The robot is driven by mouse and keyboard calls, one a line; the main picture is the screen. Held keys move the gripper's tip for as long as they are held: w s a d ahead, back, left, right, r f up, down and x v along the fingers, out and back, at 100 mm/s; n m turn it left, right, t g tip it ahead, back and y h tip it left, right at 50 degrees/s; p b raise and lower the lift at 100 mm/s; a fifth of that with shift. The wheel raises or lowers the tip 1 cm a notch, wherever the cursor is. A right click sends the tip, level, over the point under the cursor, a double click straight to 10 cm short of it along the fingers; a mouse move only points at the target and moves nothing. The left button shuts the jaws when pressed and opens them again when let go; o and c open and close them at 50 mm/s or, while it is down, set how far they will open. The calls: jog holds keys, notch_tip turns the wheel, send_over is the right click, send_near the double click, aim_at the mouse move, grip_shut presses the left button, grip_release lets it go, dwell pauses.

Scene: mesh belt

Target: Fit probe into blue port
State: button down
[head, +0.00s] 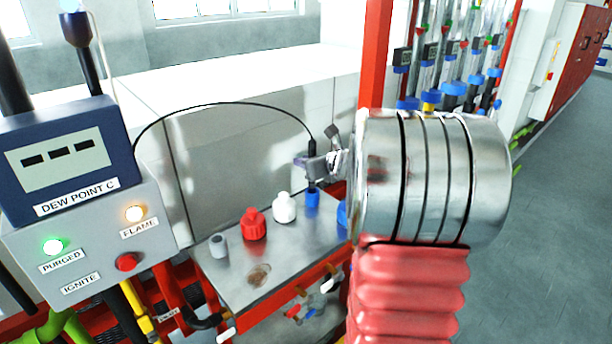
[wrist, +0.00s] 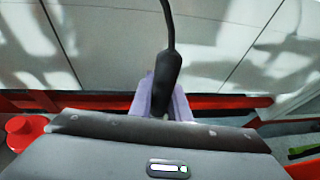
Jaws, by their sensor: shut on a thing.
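The probe (head: 312,149) is a slim black handle with a thin black cable arching from its top to the dew point meter. In the wrist view the probe (wrist: 165,82) stands between two pale purple fingers, its lower end hidden. My gripper (head: 314,168) is shut on the probe and holds it about upright over the metal shelf. The blue port (head: 312,199) is a small blue cylinder on the shelf, directly below my gripper in the head view. The probe's tip is close to the port's top; I cannot tell whether it is inside or above.
A white port (head: 285,208), a red port (head: 253,224) and a grey port (head: 220,246) stand left of the blue one on the metal shelf (head: 240,285). Another blue part (head: 342,214) is partly hidden by my arm. The dew point meter (head: 65,160) stands left. A red post (head: 375,60) rises behind.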

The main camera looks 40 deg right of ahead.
jog(key=shift+f, duration=2.35)
jog(key=shift+f, duration=0.1)
jog(key=c, duration=1.7)
grip_release()
jog(key=shift+o, duration=0.2)
jog(key=shift+s+r, duration=0.2)
jog(key=v, duration=1.1)
jog(key=shift+s, duration=0.3)
jog(key=shift+r, duration=0.1)
